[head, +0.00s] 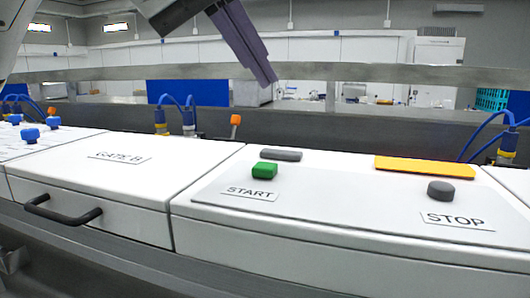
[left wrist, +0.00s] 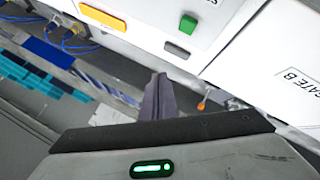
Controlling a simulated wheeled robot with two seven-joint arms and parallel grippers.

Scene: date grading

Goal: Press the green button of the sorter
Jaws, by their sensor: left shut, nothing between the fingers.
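The green button (head: 265,171) is a small raised block on the white sorter top (head: 215,205), just above the START label (head: 250,193). It also shows in the left wrist view (left wrist: 188,24) near the top. A dark grey button (head: 440,191) sits by the STOP label (head: 455,219) to the right. My left gripper (head: 268,80) comes in from the top, its purple-grey fingers shut and empty. It is above and behind the panel in the head view, apart from the green button. In the left wrist view its fingertips (left wrist: 160,78) point toward the panel. My right gripper is out of view.
A grey bar (head: 281,155) lies behind the green button, and an orange plate (head: 425,167) behind the grey one. The GATE B box (head: 110,165) with a black handle (head: 63,212) is left. Blue hoses and an orange-tipped lever (head: 235,120) stand behind.

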